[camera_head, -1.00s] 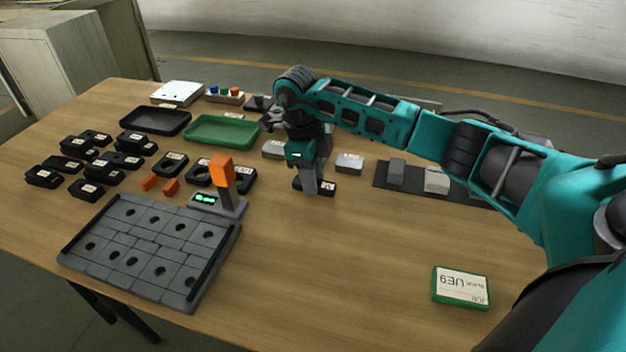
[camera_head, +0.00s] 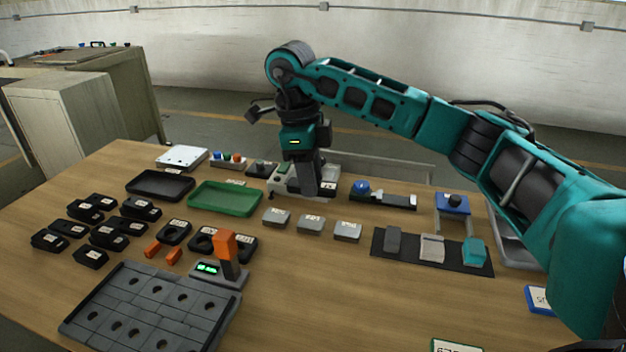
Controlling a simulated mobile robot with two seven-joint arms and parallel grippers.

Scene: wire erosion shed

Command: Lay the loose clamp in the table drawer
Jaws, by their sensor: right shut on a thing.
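My right gripper (camera_head: 307,190) reaches in from the right and points down over the back of the table. It is shut on a small dark labelled block (camera_head: 328,187), which looks like the loose clamp; the fingers hide part of it. Behind it is a pale device (camera_head: 283,184); I cannot tell whether they touch. Several similar black labelled blocks (camera_head: 91,202) stand in a group at the left. No table drawer can be made out. My left gripper is not in view.
A green tray (camera_head: 225,212) and a black tray (camera_head: 160,197) lie left of the gripper. Small grey blocks (camera_head: 310,224) stand in front of it. A dark mat (camera_head: 389,266) with blocks lies to the right. The front middle is bare.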

